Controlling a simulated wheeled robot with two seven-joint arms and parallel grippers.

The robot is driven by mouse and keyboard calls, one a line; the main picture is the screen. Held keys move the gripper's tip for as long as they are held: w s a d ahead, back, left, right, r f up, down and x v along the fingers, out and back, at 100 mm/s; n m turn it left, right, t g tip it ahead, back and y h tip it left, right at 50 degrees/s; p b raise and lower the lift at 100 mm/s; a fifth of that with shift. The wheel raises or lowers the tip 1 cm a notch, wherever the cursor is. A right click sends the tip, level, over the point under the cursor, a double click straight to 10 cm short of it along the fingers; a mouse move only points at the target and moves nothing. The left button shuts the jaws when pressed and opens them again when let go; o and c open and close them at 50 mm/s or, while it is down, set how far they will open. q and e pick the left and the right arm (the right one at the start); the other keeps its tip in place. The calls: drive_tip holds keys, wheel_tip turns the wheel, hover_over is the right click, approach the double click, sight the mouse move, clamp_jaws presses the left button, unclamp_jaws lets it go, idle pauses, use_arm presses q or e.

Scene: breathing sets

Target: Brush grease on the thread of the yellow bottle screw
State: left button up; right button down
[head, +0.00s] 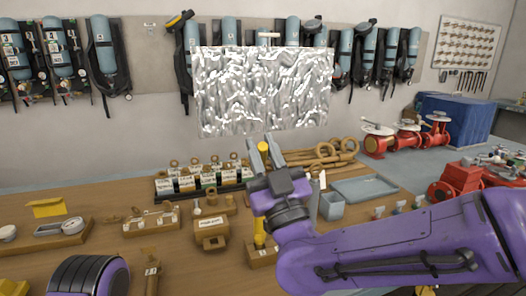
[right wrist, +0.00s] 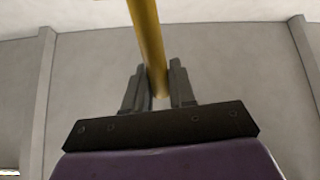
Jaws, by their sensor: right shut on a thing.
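My right gripper (head: 265,153) points up over the far part of the bench and is shut on a yellow rod (head: 263,147). In the right wrist view the rod (right wrist: 149,45) runs from between the fingertips (right wrist: 159,95) to the top edge. I cannot tell whether it is a brush handle or part of the bottle screw. A yellow upright piece (head: 259,234) shows below my right wrist, at a small wooden block (head: 262,256). My wrist hides what lies between the two yellow parts. No thread or bristles can be made out. My left gripper is out of view.
The wooden bench (head: 190,262) carries labelled blocks (head: 212,235), a rack of small items (head: 200,180), a grey box (head: 331,206) and a blue-grey tray (head: 365,190). A crumpled silver sheet (head: 262,92) stands out behind my gripper. Breathing sets (head: 104,52) hang along the wall.

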drive_tip(key=shift+f+b, duration=0.2)
drive_tip(key=shift+b, duration=0.4)
idle(1.1)
drive_tip(key=shift+r, duration=0.2)
idle(0.4)
drive_tip(key=shift+f+b, duration=0.2)
drive_tip(key=shift+b, duration=0.35)
idle(0.5)
drive_tip(key=shift+r, duration=0.2)
idle(0.4)
drive_tip(key=shift+s+d+r+p, duration=0.1)
drive_tip(key=shift+s+r+p, duration=0.35)
drive_tip(key=shift+s+r, duration=0.95)
drive_tip(key=shift+s+d+r+p, duration=0.1)
drive_tip(key=shift+s+r+p, duration=0.2)
drive_tip(key=shift+s, duration=0.25)
drive_tip(key=shift+s+r+p, duration=0.25)
drive_tip(key=shift+s+r, duration=0.05)
drive_tip(key=shift+s, duration=0.25)
drive_tip(key=shift+w, duration=0.1)
